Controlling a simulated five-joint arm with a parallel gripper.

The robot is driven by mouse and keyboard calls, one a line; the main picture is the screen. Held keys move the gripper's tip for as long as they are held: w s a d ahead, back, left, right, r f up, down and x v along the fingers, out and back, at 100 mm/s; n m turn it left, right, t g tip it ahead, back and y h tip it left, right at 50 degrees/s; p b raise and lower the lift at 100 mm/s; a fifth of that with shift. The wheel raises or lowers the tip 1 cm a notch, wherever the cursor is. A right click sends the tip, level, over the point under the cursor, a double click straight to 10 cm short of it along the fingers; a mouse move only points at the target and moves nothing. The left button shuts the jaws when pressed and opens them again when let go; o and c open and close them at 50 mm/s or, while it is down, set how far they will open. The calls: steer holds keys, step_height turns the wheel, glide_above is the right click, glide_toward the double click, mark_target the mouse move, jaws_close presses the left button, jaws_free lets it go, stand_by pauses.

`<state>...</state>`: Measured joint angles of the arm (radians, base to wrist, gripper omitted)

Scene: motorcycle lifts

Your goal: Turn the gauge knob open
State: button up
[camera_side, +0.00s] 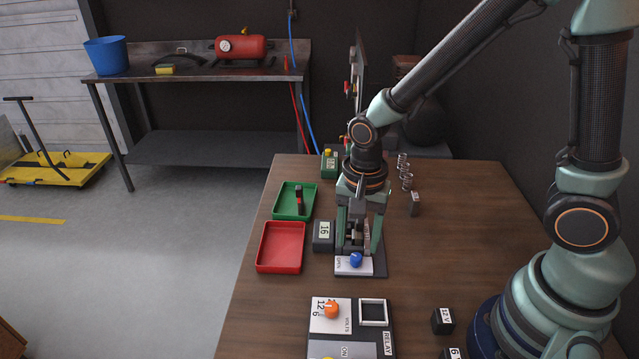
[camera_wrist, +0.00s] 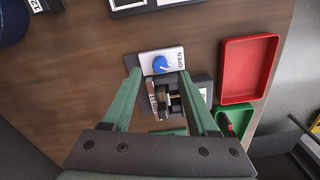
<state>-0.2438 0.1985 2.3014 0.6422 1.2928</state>
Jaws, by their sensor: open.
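A blue knob (camera_side: 355,259) sits on a white plate (camera_side: 342,269) marked OPEN, at the front of a dark base on the wooden table. The blue knob (camera_wrist: 161,64) also shows in the wrist view, with a pale pointer line on it, beside the word OPEN on the plate (camera_wrist: 180,57). My gripper (camera_side: 357,249) points down over the dark base, just behind the knob. In the wrist view my gripper (camera_wrist: 159,73) is open and empty, with a finger on each side of the plate and gaps to the knob. A metal fitting (camera_wrist: 167,98) stands between the fingers, partly hidden.
A red tray (camera_side: 281,247) and a green tray (camera_side: 294,201) lie left. A block marked 16 (camera_side: 323,235) stands close beside the base. A panel with an orange knob (camera_side: 331,310) lies in front. Springs (camera_side: 404,172) stand behind right. The table right of my gripper is mostly clear.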

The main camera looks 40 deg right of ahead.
mark_target(356, 257)
steer(key=shift+f, duration=2.2)
jaws_close()
